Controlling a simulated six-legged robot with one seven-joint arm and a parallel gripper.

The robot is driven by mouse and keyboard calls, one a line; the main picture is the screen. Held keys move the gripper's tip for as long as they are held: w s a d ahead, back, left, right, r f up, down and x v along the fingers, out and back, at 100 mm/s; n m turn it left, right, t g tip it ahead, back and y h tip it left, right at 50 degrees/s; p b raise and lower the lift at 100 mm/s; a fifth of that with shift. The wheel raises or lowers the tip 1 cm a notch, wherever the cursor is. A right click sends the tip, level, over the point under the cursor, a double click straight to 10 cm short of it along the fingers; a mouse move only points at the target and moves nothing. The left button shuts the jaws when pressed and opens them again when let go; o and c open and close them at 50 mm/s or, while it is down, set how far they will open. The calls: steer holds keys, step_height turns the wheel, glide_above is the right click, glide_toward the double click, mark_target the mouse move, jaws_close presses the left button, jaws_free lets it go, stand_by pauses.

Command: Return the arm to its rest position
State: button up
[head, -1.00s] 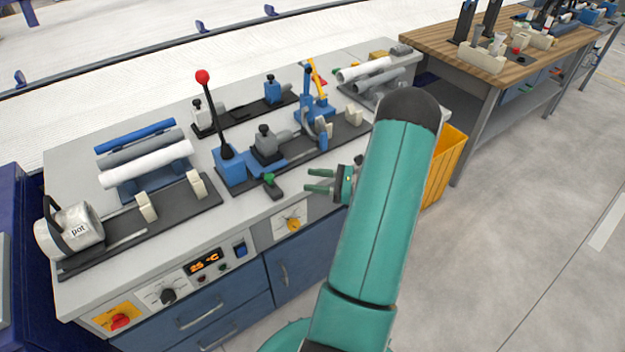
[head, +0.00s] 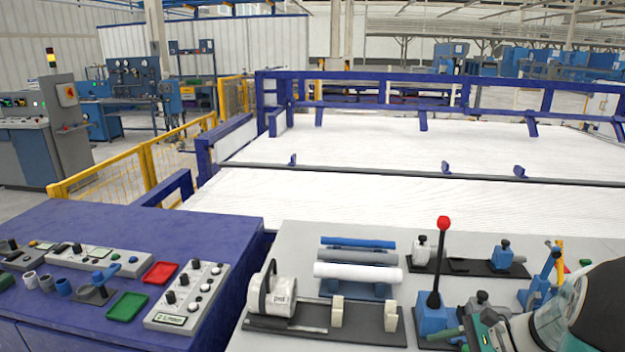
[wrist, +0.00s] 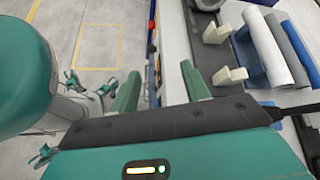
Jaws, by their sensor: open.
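My gripper (wrist: 162,88) is open in the wrist view, its two green fingers apart with nothing between them. In the head view my gripper (head: 446,340) is at the lower right, over the front part of the grey workbench (head: 294,236), beside the lever with the red knob (head: 443,224). My teal arm runs off the right edge there, so most of it is out of view. On the bench, a blue pipe (head: 358,243), a grey pipe (head: 357,257) and a white pipe (head: 357,272) lie side by side on a rack left of my gripper.
Blue and grey clamp fixtures (head: 502,257) stand behind my gripper. A blue table (head: 70,222) with control boxes is at the left. A white conveyor bed (head: 400,205) lies behind.

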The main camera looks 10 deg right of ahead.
steer(key=s+a+r+n+h, duration=0.5)
steer(key=s+a+r+n, duration=0.1)
steer(key=a+n, duration=0.3)
steer(key=s+a+r+n+h, duration=0.5)
steer(key=a+r+n, duration=0.2)
steer(key=a+n, duration=0.2)
steer(key=shift+s+a+t+h, duration=0.2)
steer(key=shift+s+t+h, duration=0.1)
steer(key=shift+s, duration=0.05)
